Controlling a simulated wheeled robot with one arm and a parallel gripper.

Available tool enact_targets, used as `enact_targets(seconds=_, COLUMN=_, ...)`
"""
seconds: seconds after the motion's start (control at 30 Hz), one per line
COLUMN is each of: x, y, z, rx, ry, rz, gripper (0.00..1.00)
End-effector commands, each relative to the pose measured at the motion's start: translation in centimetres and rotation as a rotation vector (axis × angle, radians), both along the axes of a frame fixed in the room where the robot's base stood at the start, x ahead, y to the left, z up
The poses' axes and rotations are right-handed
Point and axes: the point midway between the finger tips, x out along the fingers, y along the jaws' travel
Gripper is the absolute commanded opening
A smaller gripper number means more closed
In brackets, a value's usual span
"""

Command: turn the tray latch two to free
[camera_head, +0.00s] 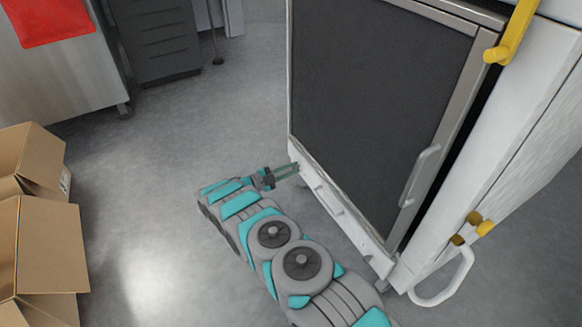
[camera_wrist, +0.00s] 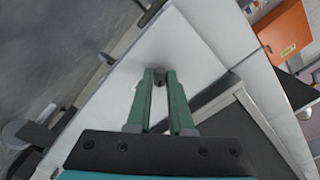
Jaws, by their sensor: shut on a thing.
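My gripper (camera_head: 284,171) is at the lower left corner of the washer (camera_head: 385,100), low near the floor. In the wrist view, my gripper (camera_wrist: 159,82) has its two green fingers close together, shut on a small dark latch (camera_wrist: 158,75) on a white panel (camera_wrist: 183,48). The fingertips cover part of this latch, so its exact angle is hard to tell. In the head view the latch is too small to make out at the fingertips. A second small dark knob (camera_wrist: 107,58) shows to the left in the wrist view.
The washer's dark door has a grey handle (camera_head: 420,176) on its right. A white loop handle (camera_head: 446,283) sticks out at the lower right corner. Cardboard boxes (camera_head: 45,245) stand at the left. The grey floor (camera_head: 190,130) between is clear.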

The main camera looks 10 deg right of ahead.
Motion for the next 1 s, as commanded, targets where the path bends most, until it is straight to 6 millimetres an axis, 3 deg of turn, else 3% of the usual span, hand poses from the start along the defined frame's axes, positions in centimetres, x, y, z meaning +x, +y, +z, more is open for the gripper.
enact_targets(seconds=0.6, x=-0.1, y=0.01, z=0.22, rx=0.164, ry=-0.503, rz=-0.001, gripper=0.0)
enact_targets(seconds=1.0, x=-0.09, y=-0.04, z=-0.02, rx=0.211, ry=-0.647, rz=-0.003, gripper=0.0)
